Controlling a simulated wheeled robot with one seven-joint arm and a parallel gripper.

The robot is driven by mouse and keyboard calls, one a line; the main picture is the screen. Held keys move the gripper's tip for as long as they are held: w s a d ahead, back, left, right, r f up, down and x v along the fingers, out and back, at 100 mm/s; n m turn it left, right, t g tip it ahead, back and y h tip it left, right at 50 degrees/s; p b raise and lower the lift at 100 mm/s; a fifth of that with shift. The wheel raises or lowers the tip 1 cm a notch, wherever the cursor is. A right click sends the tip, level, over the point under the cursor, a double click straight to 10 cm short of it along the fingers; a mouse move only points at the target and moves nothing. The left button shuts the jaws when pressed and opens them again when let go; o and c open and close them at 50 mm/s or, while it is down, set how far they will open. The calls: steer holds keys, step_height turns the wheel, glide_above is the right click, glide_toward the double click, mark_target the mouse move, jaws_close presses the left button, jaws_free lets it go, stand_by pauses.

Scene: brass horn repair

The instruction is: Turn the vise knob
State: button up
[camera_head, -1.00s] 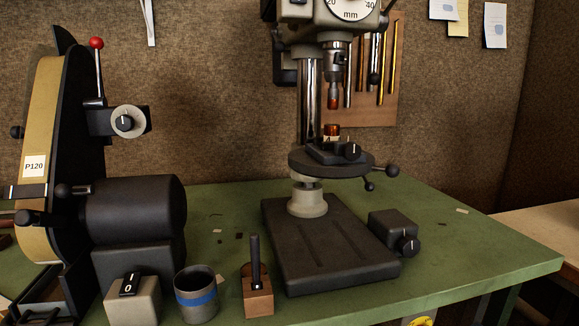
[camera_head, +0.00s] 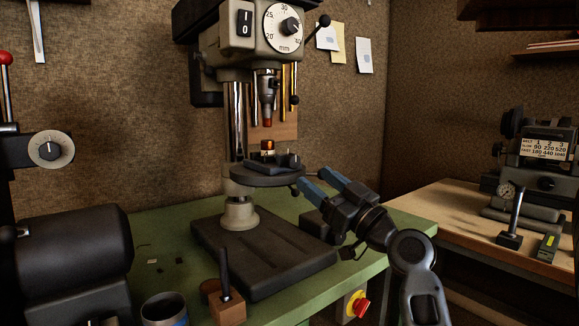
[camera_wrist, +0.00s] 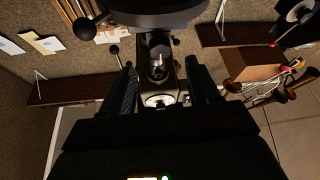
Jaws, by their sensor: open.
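The small dark vise (camera_head: 275,161) sits on the round table (camera_head: 262,177) of the drill press. Its dark knob (camera_head: 294,161) is on the vise's right side. An amber piece (camera_head: 267,146) stands at the vise's jaws. My gripper (camera_head: 315,181) is to the right of the round table and apart from the knob, its two blue-tipped fingers spread with nothing between them. In the wrist view my open fingers (camera_wrist: 161,66) show dark. The round table's dark edge (camera_wrist: 155,10) crosses the top there, and I cannot make out the knob in it.
The drill chuck (camera_head: 267,85) is above the vise. A wooden block with a rod (camera_head: 227,300) and a cup (camera_head: 164,309) stand at the bench front. A side bench (camera_head: 455,212) holds another machine.

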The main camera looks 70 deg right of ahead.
mark_target(296, 163)
steer(key=p+x, duration=0.2)
steer(key=x, duration=0.4)
steer(key=shift+w, duration=0.1)
steer(key=shift+d, duration=0.1)
steer(key=c, duration=1)
steer(key=shift+c, duration=0.2)
